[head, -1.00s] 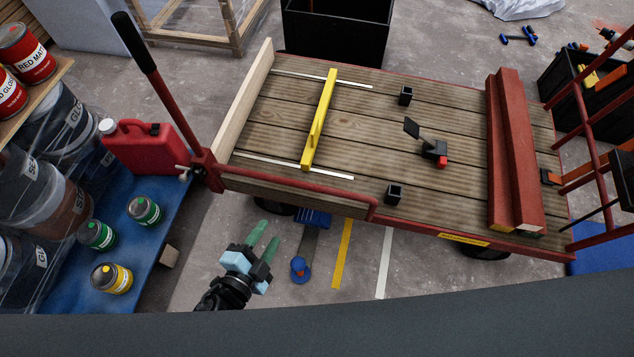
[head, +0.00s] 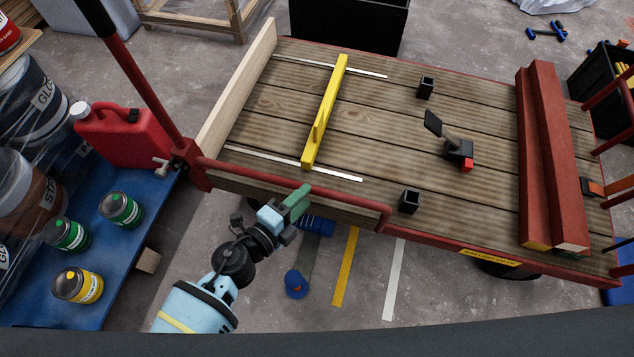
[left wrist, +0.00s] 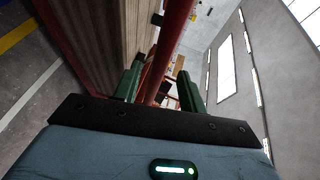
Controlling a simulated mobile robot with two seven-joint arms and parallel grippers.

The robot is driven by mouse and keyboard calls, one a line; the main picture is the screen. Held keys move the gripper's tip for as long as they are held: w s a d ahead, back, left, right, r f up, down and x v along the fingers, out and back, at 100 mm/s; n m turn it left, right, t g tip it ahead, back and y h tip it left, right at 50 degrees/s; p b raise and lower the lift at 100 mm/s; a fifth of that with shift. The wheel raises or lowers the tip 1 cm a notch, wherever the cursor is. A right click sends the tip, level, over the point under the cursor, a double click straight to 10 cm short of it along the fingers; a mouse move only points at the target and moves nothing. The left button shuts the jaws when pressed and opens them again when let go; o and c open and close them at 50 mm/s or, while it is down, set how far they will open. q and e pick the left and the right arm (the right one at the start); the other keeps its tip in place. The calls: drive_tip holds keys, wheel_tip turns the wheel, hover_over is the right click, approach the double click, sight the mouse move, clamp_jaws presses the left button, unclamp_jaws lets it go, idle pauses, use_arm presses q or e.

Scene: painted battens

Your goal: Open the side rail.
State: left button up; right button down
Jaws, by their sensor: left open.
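The red side rail (head: 250,172) runs along the near edge of the wooden cart deck (head: 390,130), from the post at the left to a downward bend at its right end. My left gripper (head: 299,198), with green fingers, is at the rail's near side, around the middle of its length. In the left wrist view the red rail (left wrist: 172,40) shows between the two parted fingers (left wrist: 160,88), which are not closed on it. Whether either finger touches it I cannot tell. My right gripper is not in view.
A yellow bar (head: 327,110), black sockets, a black pedal-like part (head: 456,149) and red battens (head: 555,150) are on the deck. A red lever (head: 135,80) rises at the left. A red canister (head: 125,138) and paint tins stand on a blue pallet.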

sight(314, 188)
use_arm(q)
drive_tip(key=b+x, duration=0.1)
drive_tip(key=x, duration=0.4)
drive_tip(key=shift+f, duration=0.1)
drive_tip(key=shift+w+d, duration=0.35)
drive_tip(key=shift+c, duration=0.8)
drive_tip(key=c, duration=0.7)
clamp_jaws()
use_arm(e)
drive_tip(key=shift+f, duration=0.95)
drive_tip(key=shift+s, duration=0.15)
